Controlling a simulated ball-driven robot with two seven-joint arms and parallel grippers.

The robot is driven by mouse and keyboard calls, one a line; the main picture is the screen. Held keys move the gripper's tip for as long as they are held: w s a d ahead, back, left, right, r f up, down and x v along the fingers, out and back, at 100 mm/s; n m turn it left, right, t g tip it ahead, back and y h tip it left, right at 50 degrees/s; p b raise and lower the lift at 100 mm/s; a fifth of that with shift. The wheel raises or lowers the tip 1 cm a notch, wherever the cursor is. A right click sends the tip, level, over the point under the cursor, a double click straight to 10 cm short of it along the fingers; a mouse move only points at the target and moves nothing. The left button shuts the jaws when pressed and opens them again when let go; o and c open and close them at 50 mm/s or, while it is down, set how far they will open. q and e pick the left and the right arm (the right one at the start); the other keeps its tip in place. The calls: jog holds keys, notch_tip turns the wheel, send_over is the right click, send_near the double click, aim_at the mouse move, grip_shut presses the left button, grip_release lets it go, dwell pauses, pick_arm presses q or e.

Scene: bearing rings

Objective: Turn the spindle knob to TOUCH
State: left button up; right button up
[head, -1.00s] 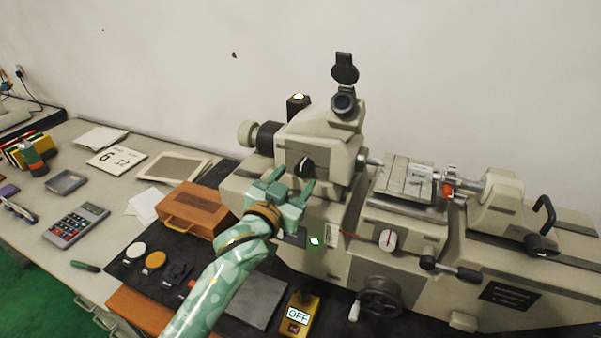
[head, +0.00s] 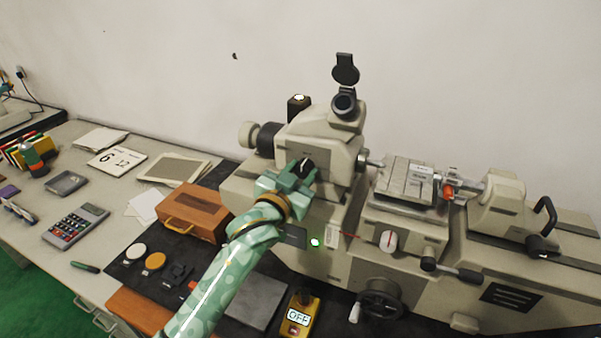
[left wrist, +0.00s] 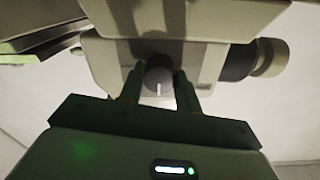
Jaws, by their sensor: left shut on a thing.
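The spindle knob (head: 306,166) is a small dark round knob with a white pointer line, on the front of the beige machine head (head: 325,140). My left gripper (head: 301,173) is at the knob, its fingers on either side of it. In the left wrist view the knob (left wrist: 159,76) sits between the two dark fingertips (left wrist: 159,80), and the gripper is shut on it. The white line shows on the knob's face. The labels around the knob, including TOUCH, are not readable. My right gripper is not in view.
A yellow box marked OFF (head: 299,315) stands in front of the machine. A wooden box (head: 193,212) is left of my arm.

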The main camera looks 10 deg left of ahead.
pick_arm(q)
jog(key=m+p, duration=0.3)
jog(key=shift+r, duration=0.2)
jog(key=m+p, duration=0.2)
jog(key=m, duration=0.1)
jog(key=m+p, duration=0.1)
jog(key=m, duration=0.1)
jog(key=shift+f+m, duration=0.1)
jog(key=shift+m, duration=0.3)
jog(key=m+p, duration=0.1)
jog(key=m, duration=0.3)
jog(key=shift+d+f+p, duration=0.1)
jog(key=shift+p, duration=0.2)
jog(key=m+p, duration=0.1)
jog(key=m, duration=0.3)
jog(key=shift+f+y, duration=0.1)
jog(key=shift+y, duration=0.2)
jog(key=shift+m, duration=0.4)
jog(key=o, duration=1)
jog(key=shift+s, duration=0.1)
jog(key=shift+c, duration=0.2)
jog(key=shift+f, duration=0.15)
